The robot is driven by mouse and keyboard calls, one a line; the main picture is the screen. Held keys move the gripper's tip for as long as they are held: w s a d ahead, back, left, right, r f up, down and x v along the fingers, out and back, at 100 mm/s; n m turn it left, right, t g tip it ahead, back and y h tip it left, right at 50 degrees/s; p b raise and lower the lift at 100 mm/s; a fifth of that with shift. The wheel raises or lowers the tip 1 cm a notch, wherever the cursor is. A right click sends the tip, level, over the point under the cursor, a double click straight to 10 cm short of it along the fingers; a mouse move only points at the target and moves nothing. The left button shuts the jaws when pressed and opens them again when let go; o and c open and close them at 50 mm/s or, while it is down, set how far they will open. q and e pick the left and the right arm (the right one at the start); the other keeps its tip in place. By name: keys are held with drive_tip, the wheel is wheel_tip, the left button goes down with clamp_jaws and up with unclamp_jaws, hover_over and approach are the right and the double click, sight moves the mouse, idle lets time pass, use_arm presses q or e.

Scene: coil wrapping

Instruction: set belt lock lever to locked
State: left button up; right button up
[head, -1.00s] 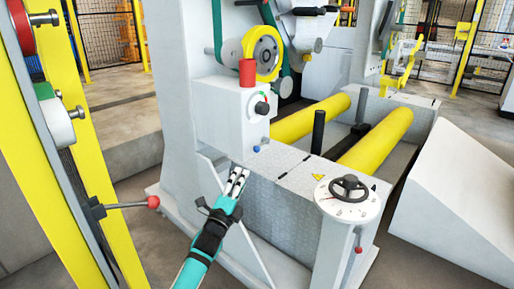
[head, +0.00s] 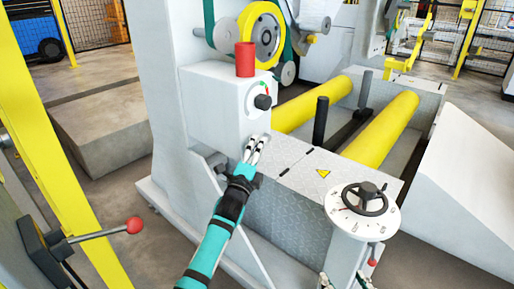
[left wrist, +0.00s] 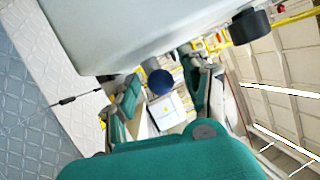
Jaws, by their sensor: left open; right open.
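A blue ball knob (left wrist: 160,82) shows in the left wrist view, between the open fingers of my left gripper (left wrist: 160,100), below the edge of a light box. I cannot tell whether fingers touch it. In the head view my left gripper (head: 257,146) is at the lower edge of the grey control box (head: 220,108) and hides the blue knob. A lever with a red ball (head: 134,225) sticks out at the left foreground. No label shows which lever is the belt lock. Fingertips of my right gripper (head: 343,281) show at the bottom edge, apart.
The control box carries a black dial (head: 263,102) and a red cylinder (head: 245,59) on top. A white round plate with a black handwheel (head: 363,199) stands to the right. Yellow rollers (head: 380,130) lie behind. A yellow post (head: 60,150) is at the left.

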use_arm(q)
drive_tip(key=shift+s, duration=0.1)
drive_tip(key=shift+c, duration=0.2)
clamp_jaws()
